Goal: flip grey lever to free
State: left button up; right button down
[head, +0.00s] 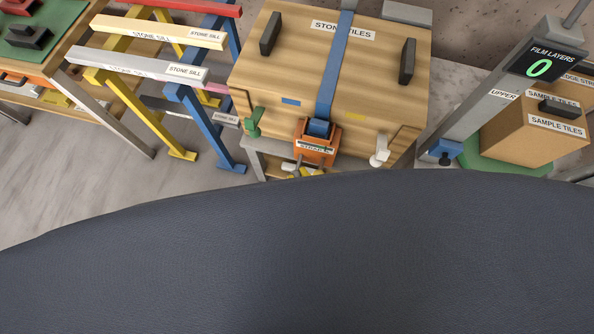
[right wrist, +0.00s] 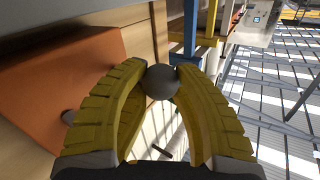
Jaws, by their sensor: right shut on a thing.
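A grey ball knob (right wrist: 161,82) sits between the yellow fingertips of my right gripper (right wrist: 160,75) in the right wrist view. The fingers are closed around it, and its stem is mostly hidden. In the head view the yellow fingers of my right gripper (head: 303,171) show just below an orange strap box (head: 315,142) on the crate's front. The strap box's lower part is partly covered, and I cannot make out the knob there. An orange block (right wrist: 60,85) fills the left of the right wrist view. My left gripper is not in view.
A wooden crate (head: 268,72) marked STONE TILES carries a blue strap (head: 337,65). A green handle (head: 253,123) and a pale handle (head: 380,151) flank its front. Trestles with stone sills (head: 137,68) stand left; a cardboard box (head: 525,130) is right.

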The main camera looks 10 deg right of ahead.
jog(key=shift+w+a+r, duration=0.1)
jog(key=shift+w+r, duration=0.1)
jog(key=shift+r, duration=0.5)
jog(key=shift+w+a+r, duration=0.1)
jog(key=shift+w+r, duration=0.1)
jog(key=shift+r, duration=0.55)
jog(key=shift+d+r, duration=0.15)
jog(key=shift+d, duration=0.1)
jog(key=c, duration=1.3)
grip_release()
jog(key=shift+d, duration=0.1)
jog(key=o, duration=0.4)
jog(key=shift+s+f, duration=0.2)
jog(key=shift+s, duration=0.1)
jog(key=v, duration=1.1)
jog(key=shift+s+d, duration=0.2)
jog(key=shift+s, duration=0.05)
